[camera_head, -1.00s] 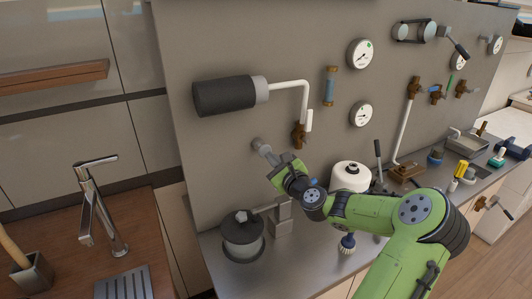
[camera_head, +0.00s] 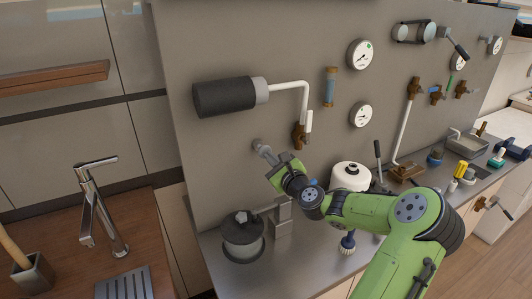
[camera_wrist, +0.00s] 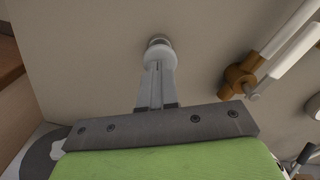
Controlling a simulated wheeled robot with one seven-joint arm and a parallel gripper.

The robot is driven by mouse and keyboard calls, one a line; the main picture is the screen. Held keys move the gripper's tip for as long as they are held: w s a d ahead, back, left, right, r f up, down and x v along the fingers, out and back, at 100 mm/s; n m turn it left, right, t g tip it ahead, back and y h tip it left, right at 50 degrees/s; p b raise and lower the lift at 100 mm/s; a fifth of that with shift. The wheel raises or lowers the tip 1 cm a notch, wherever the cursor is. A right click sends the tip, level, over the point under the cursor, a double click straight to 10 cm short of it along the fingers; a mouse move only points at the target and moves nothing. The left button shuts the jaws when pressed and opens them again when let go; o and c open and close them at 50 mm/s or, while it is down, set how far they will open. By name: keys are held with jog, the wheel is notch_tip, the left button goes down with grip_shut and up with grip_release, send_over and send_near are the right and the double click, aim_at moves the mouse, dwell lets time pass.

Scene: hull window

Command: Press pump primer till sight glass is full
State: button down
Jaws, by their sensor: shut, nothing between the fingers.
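The primer button (camera_head: 257,144) is a small grey round stub on the upright panel, below the dark cylinder. It also shows at the fingertips in the wrist view (camera_wrist: 158,40). My gripper (camera_head: 265,151) is shut with nothing between its fingers. Its tips (camera_wrist: 158,57) point at the button and appear to touch it, hiding part of its face; I cannot tell how far it is pushed in. The sight glass (camera_head: 329,87) is a slim upright tube with brass ends to the right. Blue liquid shows in it; its exact level is too small to tell.
Gauges (camera_head: 360,54) are farther right. A lidded pot (camera_head: 242,236) and a white canister (camera_head: 350,177) stand on the counter below.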

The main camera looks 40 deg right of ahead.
jog(key=shift+p+x, duration=0.65)
jog(key=shift+x, duration=0.55)
jog(key=shift+w+d, duration=0.1)
jog(key=shift+v, duration=1.7)
jog(key=v, duration=0.5)
